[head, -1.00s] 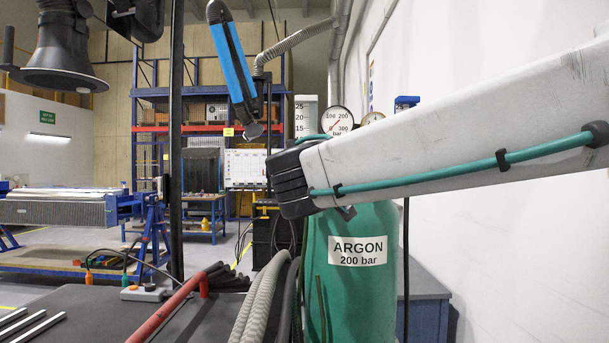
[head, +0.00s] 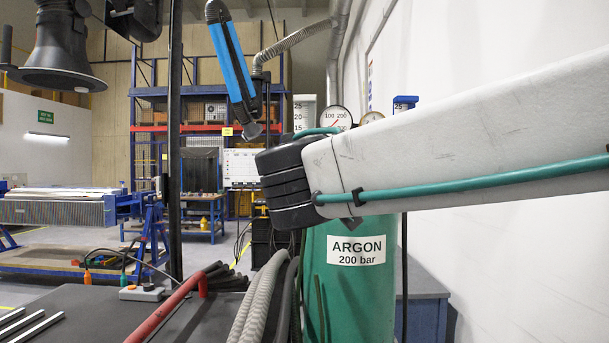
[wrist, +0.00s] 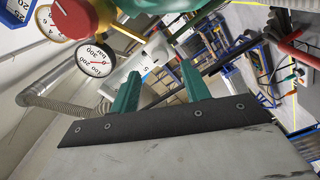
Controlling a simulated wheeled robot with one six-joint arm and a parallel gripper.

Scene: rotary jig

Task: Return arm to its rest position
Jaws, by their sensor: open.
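My arm (head: 450,145), a pale link with a teal cable, reaches in from the right in the head view. It ends in a black ribbed joint (head: 285,183) that shows in front of the green argon cylinder (head: 350,290). The gripper itself cannot be made out in the head view. In the wrist view my gripper (wrist: 160,72) shows two teal fingers standing apart beyond a dark plate. Nothing is seen held between them. The cylinder's gauge (wrist: 96,61) and red knob (wrist: 73,18) show large beside the fingers at upper left.
A dark table (head: 80,310) carries a red tube (head: 165,307), pale rods (head: 30,325) and a small control box (head: 143,292). Grey hoses (head: 262,295) stand beside the cylinder. A blue extraction arm (head: 232,65) hangs above. A white wall (head: 500,50) bounds the right.

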